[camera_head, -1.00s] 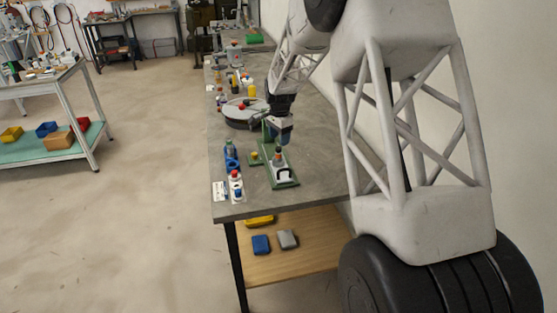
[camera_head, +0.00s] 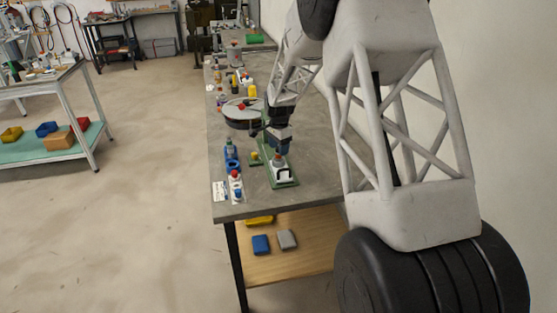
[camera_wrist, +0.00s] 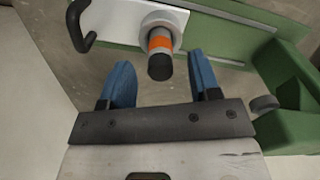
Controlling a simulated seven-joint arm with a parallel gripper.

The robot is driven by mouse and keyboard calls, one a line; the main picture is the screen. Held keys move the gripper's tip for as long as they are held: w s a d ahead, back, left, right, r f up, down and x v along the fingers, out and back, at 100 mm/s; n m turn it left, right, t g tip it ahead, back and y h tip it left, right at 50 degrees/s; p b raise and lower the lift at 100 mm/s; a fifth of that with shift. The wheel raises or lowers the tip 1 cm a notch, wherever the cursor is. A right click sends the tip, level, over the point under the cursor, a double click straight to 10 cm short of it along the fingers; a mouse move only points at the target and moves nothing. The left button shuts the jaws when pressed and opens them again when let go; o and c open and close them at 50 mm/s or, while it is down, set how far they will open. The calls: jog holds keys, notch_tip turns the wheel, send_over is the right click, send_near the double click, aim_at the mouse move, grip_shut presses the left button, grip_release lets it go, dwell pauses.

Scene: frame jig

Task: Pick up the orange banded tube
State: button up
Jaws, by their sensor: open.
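The orange banded tube (camera_wrist: 160,42) shows at the top middle of the wrist view, with a black end toward the camera and an orange band behind it. It stands in a round grey collar on a white plate (camera_wrist: 112,20) of the green frame jig (camera_wrist: 225,38). My gripper (camera_wrist: 160,62) is open, its two blue fingers apart on either side of the tube's black end, and it holds nothing. In the head view my gripper (camera_head: 277,148) is low over the jig (camera_head: 284,182) and mostly hides the tube.
A black hook-shaped handle (camera_wrist: 80,28) stands on the plate left of the tube. A raised green block (camera_wrist: 285,95) is close on the right. In the head view, a blue holder (camera_head: 232,158) stands left of the jig and a round turntable (camera_head: 240,118) behind it.

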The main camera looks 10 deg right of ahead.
aim_at(279, 158)
jog(key=shift+f, duration=1.6)
jog(key=shift+c, duration=0.3)
jog(key=c, duration=1)
